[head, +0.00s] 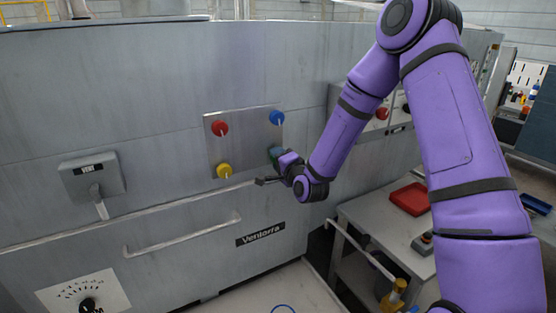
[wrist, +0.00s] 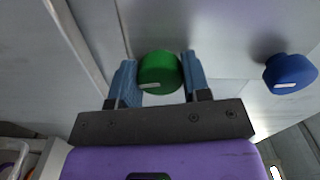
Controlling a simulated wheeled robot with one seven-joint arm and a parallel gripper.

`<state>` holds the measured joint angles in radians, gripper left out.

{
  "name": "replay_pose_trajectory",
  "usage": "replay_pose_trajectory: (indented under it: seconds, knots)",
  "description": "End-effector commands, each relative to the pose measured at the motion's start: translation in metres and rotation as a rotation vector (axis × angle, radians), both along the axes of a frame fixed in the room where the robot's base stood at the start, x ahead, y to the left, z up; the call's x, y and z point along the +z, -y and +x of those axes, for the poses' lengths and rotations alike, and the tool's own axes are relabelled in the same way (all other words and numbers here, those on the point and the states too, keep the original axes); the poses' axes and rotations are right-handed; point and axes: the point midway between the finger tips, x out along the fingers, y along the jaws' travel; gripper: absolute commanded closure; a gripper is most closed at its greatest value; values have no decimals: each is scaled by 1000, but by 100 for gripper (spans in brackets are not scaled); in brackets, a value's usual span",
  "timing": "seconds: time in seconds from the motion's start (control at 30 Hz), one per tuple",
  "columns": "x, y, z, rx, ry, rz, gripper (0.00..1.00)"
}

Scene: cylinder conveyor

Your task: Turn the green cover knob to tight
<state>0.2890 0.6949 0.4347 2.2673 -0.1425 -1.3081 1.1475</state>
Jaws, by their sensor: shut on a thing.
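The green cover knob (wrist: 160,72) sits on a square metal plate (head: 240,133) on the grey machine wall. In the wrist view it is between the two blue fingers of my gripper (wrist: 158,78), which are shut on its sides. A white mark on the knob's face lies near its lower left in that view. In the head view my gripper (head: 278,156) reaches the plate's lower right corner and mostly hides the green knob.
The plate also bears a red knob (head: 219,128), a blue knob (head: 276,118) and a yellow knob (head: 224,171). A vent lever box (head: 92,177) and a handrail (head: 185,236) are to the left. A bench with a red tray (head: 411,199) stands at right.

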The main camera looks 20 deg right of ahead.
Motion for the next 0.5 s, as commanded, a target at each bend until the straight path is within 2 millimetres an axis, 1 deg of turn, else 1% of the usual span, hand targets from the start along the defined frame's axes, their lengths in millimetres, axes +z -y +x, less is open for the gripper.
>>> replay_pose_trajectory:
  seconds: [0.2, 0.5]
  knots:
    - [-1, 0, 0, 0, -10, 40, 80]
    - [-1, 0, 0, -1, -12, 47, 80]
